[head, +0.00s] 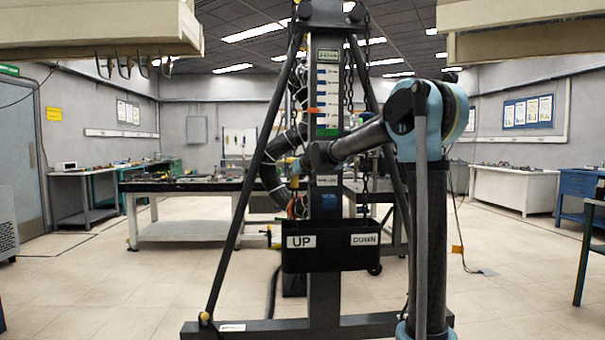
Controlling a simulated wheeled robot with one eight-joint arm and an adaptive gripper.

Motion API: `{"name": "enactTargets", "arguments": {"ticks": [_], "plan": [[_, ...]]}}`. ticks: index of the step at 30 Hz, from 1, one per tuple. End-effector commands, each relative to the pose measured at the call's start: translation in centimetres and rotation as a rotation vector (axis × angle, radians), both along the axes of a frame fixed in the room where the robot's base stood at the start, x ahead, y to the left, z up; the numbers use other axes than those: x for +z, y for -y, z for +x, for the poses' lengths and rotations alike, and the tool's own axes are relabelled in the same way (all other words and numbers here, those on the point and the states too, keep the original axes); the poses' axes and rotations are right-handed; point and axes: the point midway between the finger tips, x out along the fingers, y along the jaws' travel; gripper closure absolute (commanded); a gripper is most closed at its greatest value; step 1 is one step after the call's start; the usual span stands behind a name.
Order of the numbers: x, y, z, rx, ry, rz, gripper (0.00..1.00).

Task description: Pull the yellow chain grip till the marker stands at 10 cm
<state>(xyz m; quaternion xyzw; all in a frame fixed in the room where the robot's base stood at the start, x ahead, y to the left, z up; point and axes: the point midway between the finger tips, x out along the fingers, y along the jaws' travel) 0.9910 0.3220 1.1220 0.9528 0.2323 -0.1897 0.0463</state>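A tall dark stand carries a white scale board (328,90) with blue marks and a green band near its bottom. An orange-red marker (313,110) stands at the board's left edge, a little above the green band; the figures are too small to read. Dark chains hang on both sides, the right chain (350,90) clearly visible. A small yellow piece (291,161) shows left of the column, possibly the chain grip. My gripper (300,164) is at that height, at the end of my arm reaching in from the right. Its fingers are too small and covered to read.
A black box (330,258) labelled UP and DOWN sits low on the stand. Slanted struts (250,190) and a wide foot (250,329) flank the column. Workbenches (190,186) stand behind. Beige overhead units (100,30) hang at the top corners. Open floor lies left.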

Motion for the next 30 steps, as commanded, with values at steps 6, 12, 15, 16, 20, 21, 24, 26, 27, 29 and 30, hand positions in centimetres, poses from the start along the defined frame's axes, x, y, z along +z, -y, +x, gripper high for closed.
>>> {"name": "enactTargets", "arguments": {"ticks": [6,12,15,16,20,21,24,26,27,29,30], "plan": [[-0.3,-0.2,-0.1,0.002,-0.003,-0.002,1.0],[-0.2,-0.2,-0.1,0.002,-0.003,-0.002,0.64],[-0.2,-0.3,-0.1,0.003,-0.002,-0.001,0.5],[-0.2,-0.3,-0.2,0.003,-0.002,-0.001,0.5],[-0.2,-0.4,-0.2,0.004,-0.001,-0.001,0.5],[-0.1,-0.4,-0.2,0.004,-0.001,-0.001,0.5],[-0.1,-0.4,-0.2,0.004,-0.001,-0.001,0.5],[-0.1,-0.4,-0.3,0.004,-0.001,0.0,0.5],[0.0,-0.3,-0.5,0.004,-0.001,-0.001,0.5],[0.2,-0.1,-0.9,0.004,-0.001,-0.001,0.5],[0.4,0.1,-1.2,0.004,-0.001,-0.001,0.5]]}}
